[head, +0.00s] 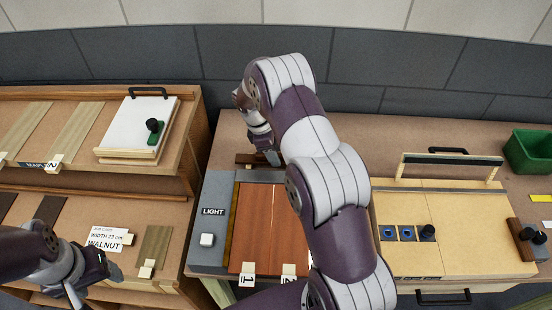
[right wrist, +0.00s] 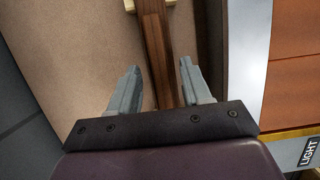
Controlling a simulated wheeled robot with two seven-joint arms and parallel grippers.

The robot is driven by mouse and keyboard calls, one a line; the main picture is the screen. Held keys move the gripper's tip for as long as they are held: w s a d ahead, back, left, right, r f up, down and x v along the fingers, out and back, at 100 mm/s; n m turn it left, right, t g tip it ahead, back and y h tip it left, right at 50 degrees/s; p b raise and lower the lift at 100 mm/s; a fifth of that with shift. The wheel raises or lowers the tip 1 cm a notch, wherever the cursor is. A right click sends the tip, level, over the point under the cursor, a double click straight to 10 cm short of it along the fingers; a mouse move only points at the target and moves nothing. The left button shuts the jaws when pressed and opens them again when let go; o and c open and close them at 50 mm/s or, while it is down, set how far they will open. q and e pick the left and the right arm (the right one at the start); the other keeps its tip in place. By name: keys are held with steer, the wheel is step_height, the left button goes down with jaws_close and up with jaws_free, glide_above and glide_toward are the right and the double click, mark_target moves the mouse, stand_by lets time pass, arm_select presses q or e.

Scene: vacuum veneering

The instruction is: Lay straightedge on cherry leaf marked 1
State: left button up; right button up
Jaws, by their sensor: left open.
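The cherry leaf marked 1 (head: 250,225) lies reddish-brown on the grey panel, left of a second leaf (head: 288,225) that my right arm partly covers. A dark brown bar (head: 246,158), which looks like the straightedge, lies behind the panel. In the right wrist view the bar (right wrist: 152,40) sits on a pale wooden rest (right wrist: 170,3). My right gripper (right wrist: 160,68) is open, its fingers on either side of the bar with gaps showing; it also shows in the head view (head: 272,157). My left gripper (head: 95,280) is open and empty at the lower left.
The panel (head: 211,190) has a LIGHT label and white button. Left are shelves with maple and walnut strips and a white board (head: 138,122).

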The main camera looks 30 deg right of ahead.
steer(key=shift+s, duration=0.1)
jaws_close()
